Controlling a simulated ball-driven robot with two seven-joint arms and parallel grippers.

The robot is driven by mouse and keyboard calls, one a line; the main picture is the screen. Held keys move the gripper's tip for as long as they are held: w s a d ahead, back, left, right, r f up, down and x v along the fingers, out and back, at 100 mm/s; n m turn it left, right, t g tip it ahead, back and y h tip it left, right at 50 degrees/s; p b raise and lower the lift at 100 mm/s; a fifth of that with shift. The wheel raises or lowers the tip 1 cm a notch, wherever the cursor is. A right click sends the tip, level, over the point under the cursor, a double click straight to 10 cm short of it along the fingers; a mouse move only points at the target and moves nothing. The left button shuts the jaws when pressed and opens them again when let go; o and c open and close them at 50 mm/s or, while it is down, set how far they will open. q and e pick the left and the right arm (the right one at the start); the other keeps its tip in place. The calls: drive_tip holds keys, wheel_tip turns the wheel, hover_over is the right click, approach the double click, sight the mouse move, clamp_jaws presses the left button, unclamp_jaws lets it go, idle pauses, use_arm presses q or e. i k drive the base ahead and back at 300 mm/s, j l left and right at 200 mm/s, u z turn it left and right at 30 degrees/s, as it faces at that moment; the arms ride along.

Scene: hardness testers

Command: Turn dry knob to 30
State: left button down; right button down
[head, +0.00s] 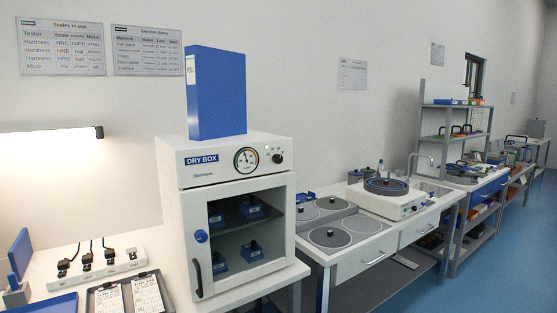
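The dry box (237,216) is a white cabinet with a glass door, standing on the white bench left of centre. Its top panel carries a blue "DRY BOX" label (202,160), a round dial gauge (246,160) and a small dark knob (278,158) to the right of the gauge. The knob's setting is too small to read. Blue items (251,208) sit on the shelves behind the glass, and the door looks closed. Neither of my grippers is in view.
A tall blue box (217,92) stands on top of the dry box. Trays with cards (130,294) and a power strip (100,264) lie to its left. A bench with grey discs (343,232) and a polishing machine (390,197) stands to its right. Blue floor is clear at the lower right.

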sight(277, 158)
drive_tip(key=i+l+u, duration=0.1)
drive_tip(key=i+l, duration=0.35)
drive_tip(key=l, duration=0.25)
drive_tip(key=i+l+u, duration=0.15)
drive_tip(key=i+l, duration=0.3)
drive_tip(key=l, duration=0.25)
drive_tip(key=u, duration=0.05)
